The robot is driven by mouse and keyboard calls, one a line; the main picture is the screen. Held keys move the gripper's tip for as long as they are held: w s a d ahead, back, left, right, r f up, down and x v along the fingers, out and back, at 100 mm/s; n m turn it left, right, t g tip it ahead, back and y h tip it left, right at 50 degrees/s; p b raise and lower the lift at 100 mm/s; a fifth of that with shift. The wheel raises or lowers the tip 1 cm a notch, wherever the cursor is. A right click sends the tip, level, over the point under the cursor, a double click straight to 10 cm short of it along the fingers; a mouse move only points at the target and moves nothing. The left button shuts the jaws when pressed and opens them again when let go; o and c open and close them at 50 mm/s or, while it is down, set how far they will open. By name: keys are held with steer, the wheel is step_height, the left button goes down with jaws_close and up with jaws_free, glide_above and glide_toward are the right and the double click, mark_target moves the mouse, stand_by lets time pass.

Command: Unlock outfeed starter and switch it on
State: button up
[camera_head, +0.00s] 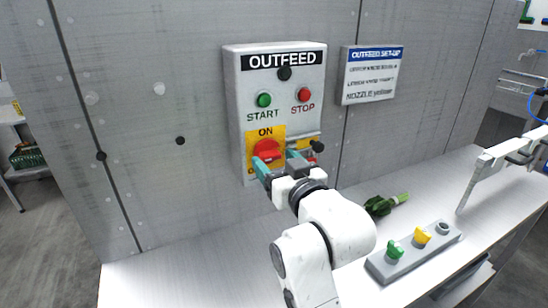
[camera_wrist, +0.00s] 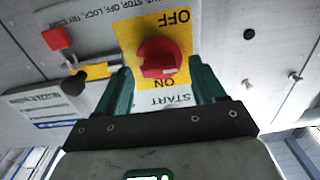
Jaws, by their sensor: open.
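The grey outfeed starter box (camera_head: 284,72) is on the wall, with a green START button (camera_head: 264,100) and a red STOP button (camera_head: 304,94). Its red rotary switch (camera_head: 266,149) sits on a yellow ON/OFF plate (camera_head: 279,131); I cannot tell where it points. My gripper (camera_head: 276,158) is open, its teal fingers on either side of the switch; contact is unclear. In the wrist view, which is upside down, the red switch (camera_wrist: 158,57) lies between the fingertips. A red block like a padlock (camera_wrist: 57,38) hangs beside a yellow bar (camera_wrist: 97,70) with a black knob (camera_wrist: 73,85).
An OUTFEED SET-UP sign (camera_head: 371,75) is on the wall to the right. On the counter (camera_head: 170,272) lie leafy greens (camera_head: 385,204) and a grey block (camera_head: 415,252) with green and yellow pieces. A white metal frame (camera_head: 485,170) stands at the right. The left counter is clear.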

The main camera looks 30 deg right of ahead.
steer(key=shift+w, duration=0.75)
steer(key=shift+c, duration=0.3)
steer(key=c, duration=1)
